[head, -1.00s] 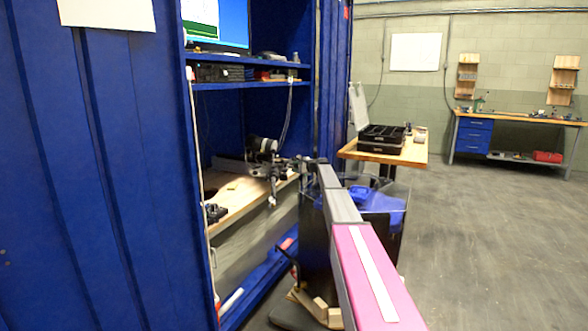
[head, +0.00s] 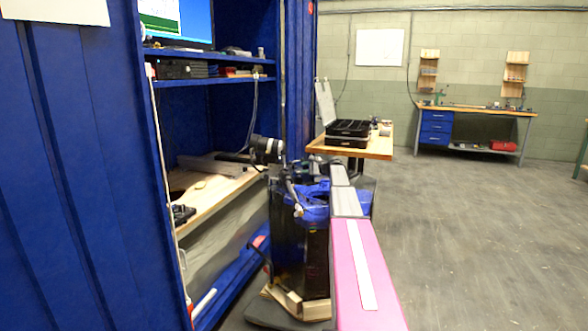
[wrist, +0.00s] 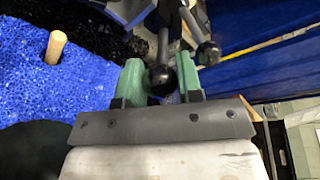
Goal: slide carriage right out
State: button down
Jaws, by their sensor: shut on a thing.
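In the wrist view, the two green fingers of my gripper (wrist: 160,90) are closed on a black ball knob (wrist: 163,79) on a dark stem. A second dark knob (wrist: 208,53) shows to the right of it, outside the fingers. In the head view, the carriage carries a black and white cylinder (head: 266,149) at the right end of a grey rail (head: 213,165). My arm reaches to just right of this cylinder; the fingers are too small to make out there. The dark tank (head: 300,250) stands below, with blue (head: 312,204) at its top.
The blue cabinet (head: 85,180) stands close on the left, with a wooden shelf (head: 225,190) inside. A wooden table (head: 375,146) with a black case (head: 347,133) is behind my arm. The floor (head: 480,230) at right is clear.

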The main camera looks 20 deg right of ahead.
jog(key=shift+d+f+v, duration=0.1)
jog(key=shift+f+v, duration=0.1)
jog(key=shift+v, duration=0.7)
jog(key=shift+d+f+v, duration=0.1)
jog(key=shift+f+v, duration=0.05)
jog(key=shift+v, duration=0.7)
jog(key=shift+w, duration=0.1)
jog(key=c, duration=1.1)
grip_release()
jog(key=shift+o, duration=0.2)
jog(key=v, duration=1)
jog(key=shift+s+d, duration=0.25)
jog(key=shift+d, duration=0.05)
